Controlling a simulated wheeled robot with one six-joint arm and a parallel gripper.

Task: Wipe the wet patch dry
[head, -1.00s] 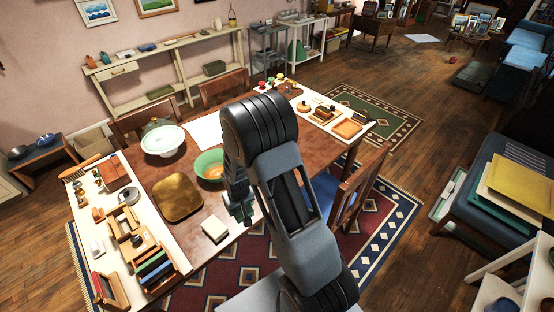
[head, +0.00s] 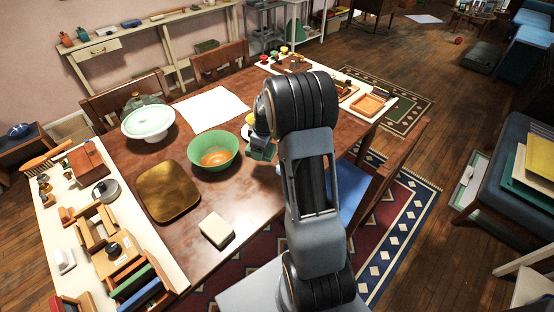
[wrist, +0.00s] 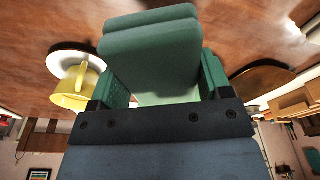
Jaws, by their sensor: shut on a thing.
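My gripper (head: 262,150) is low over the brown table (head: 185,232), just right of the green bowl in the head view. In the wrist view, my gripper (wrist: 155,85) is shut on a folded green cloth (wrist: 150,45), a thick layered pad with rounded edges. The cloth is mostly hidden by my gripper and arm in the head view. I cannot tell whether it touches the table. I cannot make out a clear wet patch; the wood has mottled, shiny areas, with a bright glare at the upper right of the wrist view.
A yellow cup (wrist: 75,88) on a white saucer (wrist: 62,62) stands close beside my gripper. The green bowl (head: 213,146), gold tray (head: 168,190), cream block (head: 216,230), white cake stand (head: 148,124) and white paper (head: 211,108) are also on the table. A chair (head: 385,180) stands at right.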

